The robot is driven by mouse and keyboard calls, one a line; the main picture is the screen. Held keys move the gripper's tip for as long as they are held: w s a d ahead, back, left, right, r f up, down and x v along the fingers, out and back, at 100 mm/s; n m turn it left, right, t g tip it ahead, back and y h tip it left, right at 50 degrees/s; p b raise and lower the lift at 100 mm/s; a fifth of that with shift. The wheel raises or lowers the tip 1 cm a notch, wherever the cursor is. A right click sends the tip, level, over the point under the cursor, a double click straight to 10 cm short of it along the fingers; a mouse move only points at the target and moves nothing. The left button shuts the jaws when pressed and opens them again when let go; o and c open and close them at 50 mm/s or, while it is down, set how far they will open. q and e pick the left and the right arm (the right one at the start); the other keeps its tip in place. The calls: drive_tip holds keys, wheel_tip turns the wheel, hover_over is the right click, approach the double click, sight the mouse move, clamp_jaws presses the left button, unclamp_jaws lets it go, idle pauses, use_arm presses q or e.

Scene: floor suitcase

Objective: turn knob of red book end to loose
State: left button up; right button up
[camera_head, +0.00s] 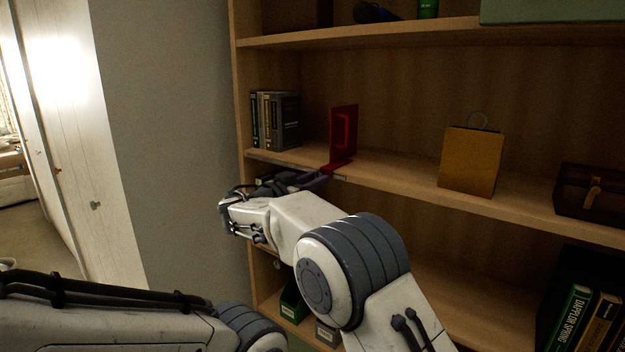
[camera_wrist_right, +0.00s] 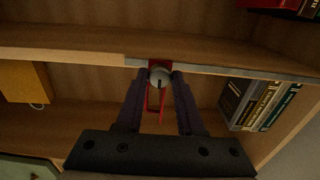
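The red book end (camera_head: 343,134) stands upright on the middle shelf in the head view, its foot reaching the shelf's front edge. In the right wrist view its red bracket (camera_wrist_right: 154,97) shows at the shelf edge with a round pale knob (camera_wrist_right: 159,77) with a dark mark. My right gripper (camera_head: 318,181) is at the shelf's front edge below the book end. In the right wrist view its two dark fingers (camera_wrist_right: 159,86) stand on either side of the knob, with slim gaps seeming to show. In the head view the knob is hidden. My left gripper is out of view.
Several books (camera_head: 275,121) stand left of the book end. An orange-tan bag (camera_head: 470,161) and a dark box (camera_head: 592,192) stand to its right on the same shelf (camera_head: 400,173). More books (camera_head: 580,318) are on the lower shelf. The cabinet's left side panel (camera_head: 240,100) is close by.

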drive_tip(key=shift+a, duration=0.1)
clamp_jaws()
drive_tip(key=n+b, duration=0.3)
drive_tip(key=n, duration=0.9)
drive_tip(key=shift+b, duration=0.35)
drive_tip(key=n, duration=0.2)
drive_tip(key=shift+r+n+p, duration=0.1)
drive_tip(key=shift+n+p, duration=0.25)
drive_tip(key=shift+n, duration=0.05)
drive_tip(key=shift+n+p, duration=0.6)
drive_tip(key=shift+n, duration=0.9)
